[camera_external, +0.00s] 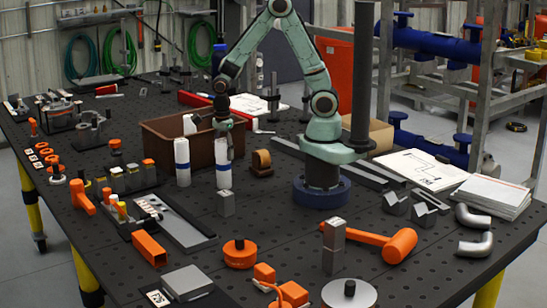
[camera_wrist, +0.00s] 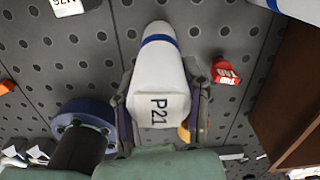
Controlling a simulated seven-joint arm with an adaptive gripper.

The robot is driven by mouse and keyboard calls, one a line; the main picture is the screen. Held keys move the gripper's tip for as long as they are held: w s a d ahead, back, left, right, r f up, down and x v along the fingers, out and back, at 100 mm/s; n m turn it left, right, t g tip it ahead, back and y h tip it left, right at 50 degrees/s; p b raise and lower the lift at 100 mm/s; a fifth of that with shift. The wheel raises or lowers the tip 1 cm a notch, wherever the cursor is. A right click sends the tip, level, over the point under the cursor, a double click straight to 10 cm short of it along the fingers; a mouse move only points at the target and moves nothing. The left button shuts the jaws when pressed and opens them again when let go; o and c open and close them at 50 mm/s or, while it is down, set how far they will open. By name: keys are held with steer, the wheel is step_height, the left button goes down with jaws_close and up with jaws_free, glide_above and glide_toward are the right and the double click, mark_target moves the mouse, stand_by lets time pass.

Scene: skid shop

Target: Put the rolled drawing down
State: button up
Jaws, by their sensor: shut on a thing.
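The rolled drawing (camera_wrist: 160,72) is a white roll with a blue band and the label P21, seen end-on in the wrist view. My gripper (camera_wrist: 160,105) is shut on it, one finger on each side. In the external view my gripper (camera_external: 224,150) points down and the held roll (camera_external: 224,178) hangs upright below it, its lower end at or just above the table; I cannot tell if it touches. A second white roll with blue bands (camera_external: 182,165) stands upright to its left, apart from it.
A brown open box (camera_external: 150,133) stands behind the rolls; its wall fills the right of the wrist view (camera_wrist: 292,95). The perforated black table (camera_external: 200,205) has bare patches between.

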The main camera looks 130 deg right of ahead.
step_height(320, 180, up, 7)
steer(key=shift+r, duration=0.15)
step_height(320, 180, up, 5)
steer(key=shift+w+r, duration=0.1)
steer(key=shift+r, duration=0.1)
steer(key=s+d, duration=0.4)
steer(key=d, duration=0.9)
steer(key=s+d, duration=0.4)
steer(key=d, duration=0.8)
step_height(320, 180, down, 15)
steer(key=shift+s+d+r, duration=0.15)
steer(key=shift+s+d, duration=0.2)
steer(key=shift+f, duration=0.2)
steer(key=o, duration=0.9)
